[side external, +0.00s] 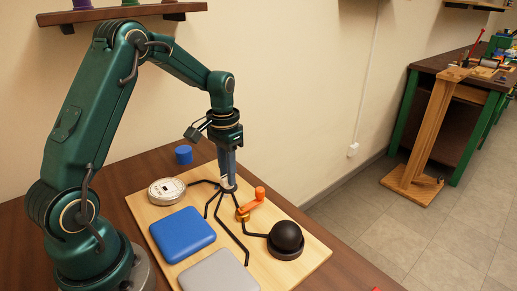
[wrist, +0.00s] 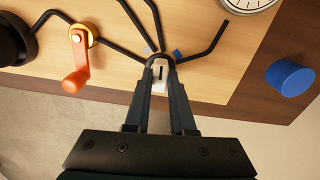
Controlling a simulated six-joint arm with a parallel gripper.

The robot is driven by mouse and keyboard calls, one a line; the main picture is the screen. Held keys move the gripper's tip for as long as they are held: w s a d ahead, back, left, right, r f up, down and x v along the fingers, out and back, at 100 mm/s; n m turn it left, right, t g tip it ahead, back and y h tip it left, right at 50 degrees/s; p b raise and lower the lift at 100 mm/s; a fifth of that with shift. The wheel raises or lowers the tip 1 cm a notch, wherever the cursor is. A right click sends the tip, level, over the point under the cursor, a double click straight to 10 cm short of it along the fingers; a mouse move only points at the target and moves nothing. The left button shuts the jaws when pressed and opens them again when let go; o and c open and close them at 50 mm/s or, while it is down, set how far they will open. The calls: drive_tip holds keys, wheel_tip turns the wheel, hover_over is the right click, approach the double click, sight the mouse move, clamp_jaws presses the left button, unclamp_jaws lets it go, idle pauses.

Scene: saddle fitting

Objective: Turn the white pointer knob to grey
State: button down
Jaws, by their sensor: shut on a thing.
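The white pointer knob (wrist: 158,73) stands on a dark round base, with a dark mark along its top. My gripper (wrist: 159,82) points down and is shut on the knob, one finger on each side. In the side external view my gripper (side external: 227,178) hides most of the knob. Several black lines spread from the knob's base over the light wooden board (side external: 146,206). A grey square pad (side external: 218,272) lies at the board's front edge. I cannot tell for sure which line the pointer faces.
A blue square pad (side external: 182,234), a round white dial (side external: 167,190), an orange crank (side external: 250,200) and a black dome (side external: 286,237) surround the knob on the board. A blue cylinder (side external: 183,154) stands on the table behind.

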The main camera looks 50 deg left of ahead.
drive_tip(key=n, duration=0.7)
drive_tip(key=shift+r, duration=0.1)
idle(0.5)
drive_tip(key=c, duration=0.8)
unclamp_jaws()
drive_tip(key=shift+o, duration=0.2)
drive_tip(key=shift+r, duration=2.55)
